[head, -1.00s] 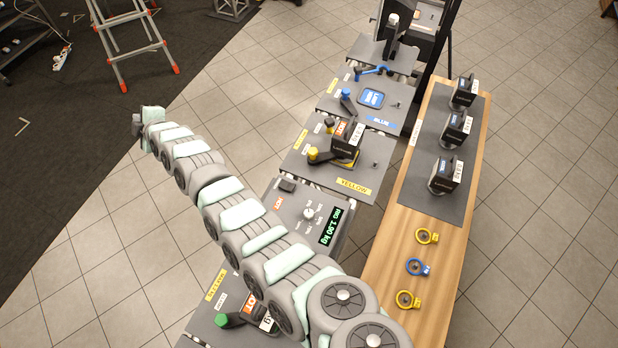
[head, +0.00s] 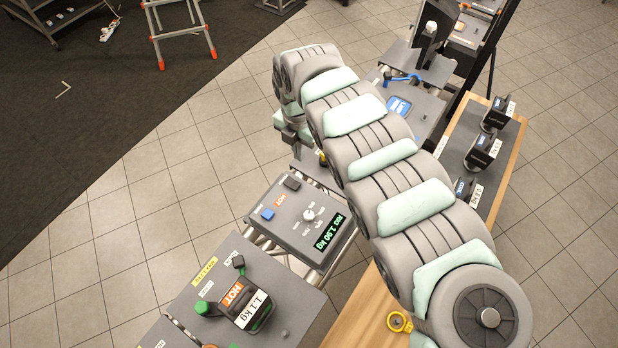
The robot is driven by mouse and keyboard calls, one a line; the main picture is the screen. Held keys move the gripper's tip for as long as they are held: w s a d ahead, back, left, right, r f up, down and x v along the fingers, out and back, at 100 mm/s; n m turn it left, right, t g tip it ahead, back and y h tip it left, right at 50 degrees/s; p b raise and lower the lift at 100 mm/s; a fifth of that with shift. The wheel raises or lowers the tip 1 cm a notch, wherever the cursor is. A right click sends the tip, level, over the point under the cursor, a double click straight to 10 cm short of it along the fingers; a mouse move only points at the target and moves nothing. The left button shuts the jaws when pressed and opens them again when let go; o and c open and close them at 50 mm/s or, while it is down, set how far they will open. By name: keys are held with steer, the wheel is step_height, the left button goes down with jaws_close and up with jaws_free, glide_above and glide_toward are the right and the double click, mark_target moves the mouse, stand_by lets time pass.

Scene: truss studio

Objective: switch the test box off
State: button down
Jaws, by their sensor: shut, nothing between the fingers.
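The test box appears to be the grey box (head: 278,238) left of centre. Small markings ring the knob, too small to read. My gripper (head: 301,153) hangs at the end of my arm, beyond the box's far edge and apart from its controls. It is shut and empty; its fingertips show only in small part.
A wooden bench (head: 350,325) with dark weights (head: 483,152) and a yellow ring (head: 399,321) runs along the right. My arm covers the yellow panel and much of the bench.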

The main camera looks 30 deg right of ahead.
stand_by(0.3)
steer(key=p, duration=0.2)
glide_toward(300, 183)
step_height(300, 183, down, 5)
steer(key=shift+s+f, duration=0.15)
steer(key=shift+f, duration=0.05)
steer(key=shift+d+f, duration=0.1)
steer(key=shift+f, duration=0.65)
steer(key=shift+s+f, duration=0.1)
steer(key=shift+f, duration=0.05)
steer(key=shift+w+a+r+b, duration=0.2)
steer(key=shift+w+b, duration=0.15)
steer(key=shift+w, duration=0.15)
steer(key=shift+w+a+r, duration=0.1)
steer(key=shift+w+r, duration=0.05)
steer(key=shift+r, duration=0.1)
